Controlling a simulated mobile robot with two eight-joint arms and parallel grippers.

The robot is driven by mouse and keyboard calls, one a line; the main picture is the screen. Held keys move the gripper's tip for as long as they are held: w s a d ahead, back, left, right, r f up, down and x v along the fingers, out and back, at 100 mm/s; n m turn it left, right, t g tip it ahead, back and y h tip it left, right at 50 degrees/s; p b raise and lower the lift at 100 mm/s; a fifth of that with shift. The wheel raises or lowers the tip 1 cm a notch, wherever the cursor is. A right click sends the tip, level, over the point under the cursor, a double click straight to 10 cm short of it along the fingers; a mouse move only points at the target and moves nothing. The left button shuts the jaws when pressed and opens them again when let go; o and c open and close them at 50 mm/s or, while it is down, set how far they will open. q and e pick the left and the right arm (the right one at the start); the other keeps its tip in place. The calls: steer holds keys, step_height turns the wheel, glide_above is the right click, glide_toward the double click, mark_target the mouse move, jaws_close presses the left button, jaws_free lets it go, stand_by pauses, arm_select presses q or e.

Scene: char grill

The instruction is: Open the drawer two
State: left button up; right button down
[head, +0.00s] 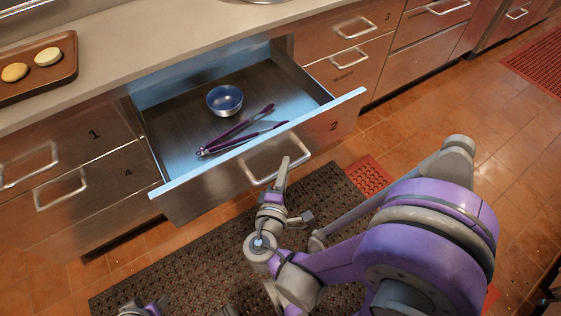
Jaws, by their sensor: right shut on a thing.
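Drawer two (335,123), with a steel front marked 2, is pulled well out from the counter. Its bar handle (262,178) is on the front face. My right gripper (284,168) is at the right part of this handle and shut on it. Inside the drawer are a blue bowl (225,101) and purple-handled tongs (237,135). A small purple and grey part of mine shows at the bottom left edge, but my left gripper cannot be made out.
Closed drawers 1 (94,134), 4 (128,172) and 3 (387,16) flank the open one. A brown tray (62,84) with two round buns sits on the counter (150,45). A dark mat (190,268) covers the floor below.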

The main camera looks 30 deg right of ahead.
stand_by(0.3)
steer(key=c, duration=0.8)
jaws_free()
steer(key=shift+o, duration=0.2)
steer(key=shift+a, duration=0.1)
steer(key=p+v, duration=0.1)
steer(key=v, duration=1)
